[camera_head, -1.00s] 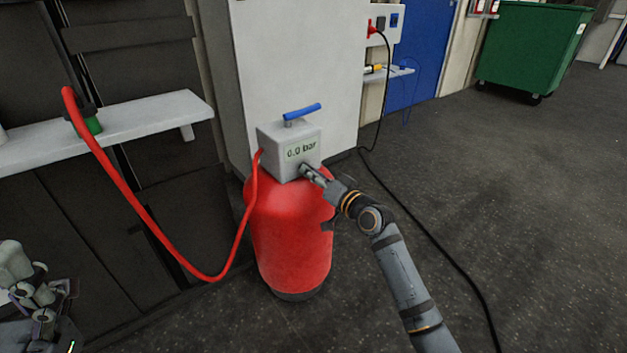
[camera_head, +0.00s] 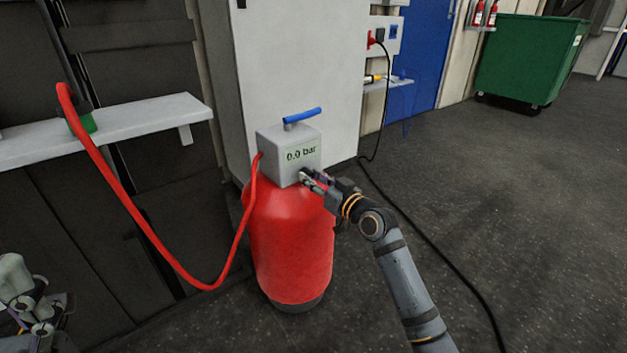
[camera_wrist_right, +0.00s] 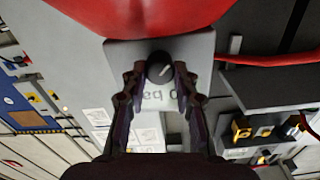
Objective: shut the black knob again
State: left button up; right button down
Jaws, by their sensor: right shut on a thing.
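The black knob (camera_wrist_right: 160,67) is on the face of the grey box (camera_head: 290,147), which sits on top of the red tank (camera_head: 290,240). The box reads 0.0 bar. In the right wrist view the knob sits between the fingertips of my right gripper (camera_wrist_right: 160,75), with a pale mark slanting across it. In the head view my right gripper (camera_head: 312,180) is at the lower right of the box face and hides the knob. It is shut on the knob. Part of my left arm shows at the lower left edge; its fingertips are not clear.
A blue handle (camera_head: 302,115) is on top of the box. A red hose (camera_head: 150,235) runs from the box to a white shelf (camera_head: 140,117) at left. A black cable (camera_head: 420,245) lies on the floor at right. A grey cabinet (camera_head: 295,60) stands behind the tank.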

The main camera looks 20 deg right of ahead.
jog(key=shift+f, duration=0.15)
jog(key=c, duration=1)
grip_release()
jog(key=v, duration=0.7)
jog(key=shift+s+d, duration=0.1)
jog(key=shift+s, duration=0.15)
